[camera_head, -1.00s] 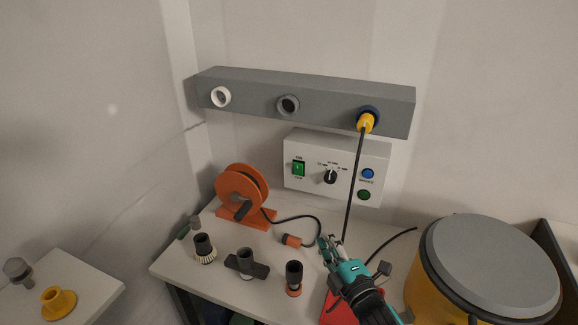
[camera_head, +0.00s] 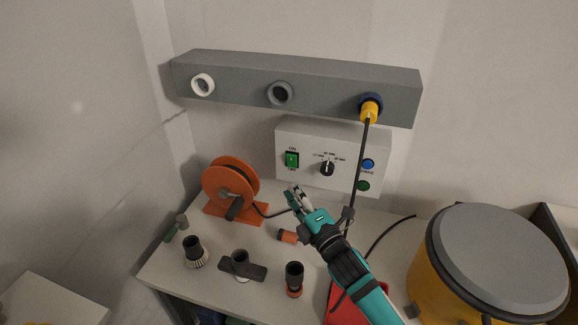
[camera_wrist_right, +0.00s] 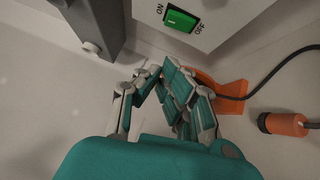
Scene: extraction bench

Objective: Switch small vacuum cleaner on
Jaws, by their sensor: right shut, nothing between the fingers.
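A light grey control box (camera_head: 312,177) is on the back wall. It has a green rocker switch (camera_head: 292,159) marked ON and OFF, a black dial (camera_head: 327,168) and two round buttons. The switch also shows at the top of the right wrist view (camera_wrist_right: 180,19). My right gripper (camera_head: 292,191) is shut and empty, just below the switch in the head view and apart from it. A yellow drum with a grey lid (camera_head: 499,255), possibly a vacuum cleaner, stands at the right. My left gripper is not in view.
A grey rail (camera_head: 322,87) above the box holds a yellow plug (camera_head: 370,111) with a hanging black cable near my right arm. An orange cable reel (camera_head: 229,181), an orange connector (camera_head: 287,236) and several dark nozzles stand on the bench (camera_head: 210,280).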

